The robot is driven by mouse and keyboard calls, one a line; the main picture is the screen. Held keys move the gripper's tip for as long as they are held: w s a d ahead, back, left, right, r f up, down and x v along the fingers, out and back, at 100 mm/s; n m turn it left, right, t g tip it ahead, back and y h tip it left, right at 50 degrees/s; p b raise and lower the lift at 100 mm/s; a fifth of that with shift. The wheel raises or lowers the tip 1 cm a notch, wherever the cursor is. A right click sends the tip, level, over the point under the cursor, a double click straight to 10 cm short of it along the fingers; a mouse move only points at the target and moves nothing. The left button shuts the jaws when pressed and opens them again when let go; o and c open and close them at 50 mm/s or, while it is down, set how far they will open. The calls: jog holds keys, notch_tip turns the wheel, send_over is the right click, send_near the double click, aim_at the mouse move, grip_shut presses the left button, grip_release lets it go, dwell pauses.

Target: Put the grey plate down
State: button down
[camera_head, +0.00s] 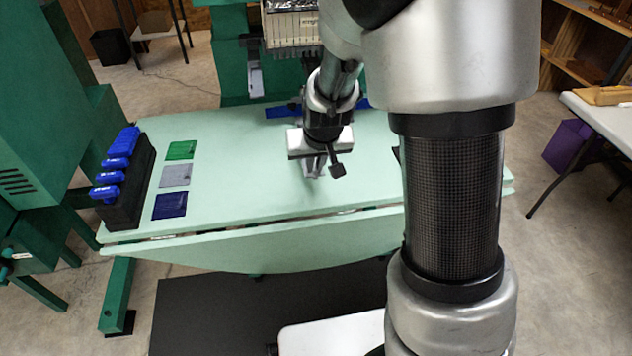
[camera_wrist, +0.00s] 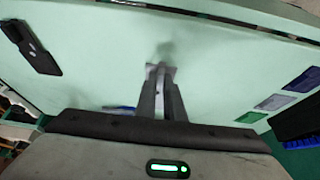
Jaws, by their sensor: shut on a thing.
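My gripper (camera_head: 314,172) points down over the middle of the pale green table. In the wrist view its two fingers (camera_wrist: 162,82) are close together and shut on a small grey piece (camera_wrist: 158,69), taken as the grey plate. Only a little of it shows at the fingertips; its full shape is hidden. A faint shadow lies just beyond the tips, and I cannot tell whether the piece touches the table. A flat grey square (camera_head: 176,175) lies on the table at left, between a green square (camera_head: 182,150) and a dark blue square (camera_head: 170,205).
A black rack (camera_head: 127,190) with several blue-handled items stands on the table's left edge. Blue items (camera_head: 283,110) lie at the back. A black device (camera_wrist: 32,47) lies on the table in the wrist view. The table (camera_head: 240,190) between squares and gripper is clear.

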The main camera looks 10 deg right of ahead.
aim_at(315, 176)
jog(key=shift+f+b, duration=0.65)
jog(key=shift+f, duration=1.65)
jog(key=shift+f, duration=0.2)
jog(key=c, duration=1.9)
grip_release()
jog(key=shift+o, duration=0.2)
jog(key=shift+r, duration=0.1)
